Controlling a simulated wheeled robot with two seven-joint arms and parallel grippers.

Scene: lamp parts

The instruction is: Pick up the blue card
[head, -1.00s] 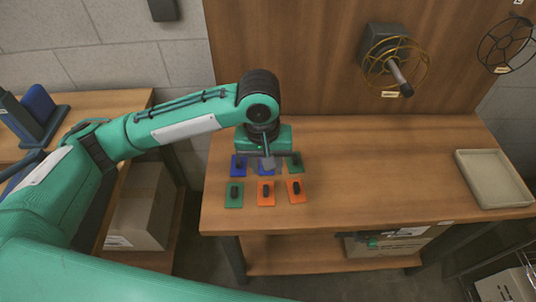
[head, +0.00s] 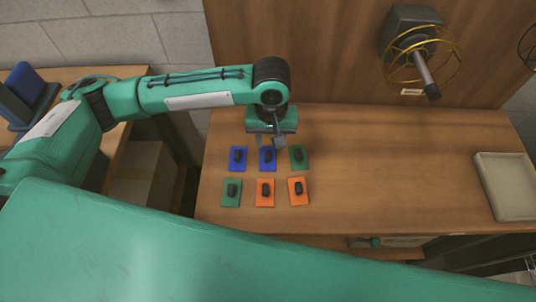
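Two blue cards lie side by side in the back row on the table: the left blue card (head: 232,165) and the middle blue card (head: 262,165). Each has a dark knob standing on it. My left gripper (head: 269,143) hangs pointing down, just behind and above the middle blue card. Its fingers show apart, with nothing visible between them. It does not appear to touch a card. My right gripper is not in view.
A green card (head: 304,165) lies right of the blue ones. The front row has another green card (head: 226,201) and two orange cards (head: 265,203) (head: 298,202). A beige tray (head: 507,216) sits far right. The table between is clear.

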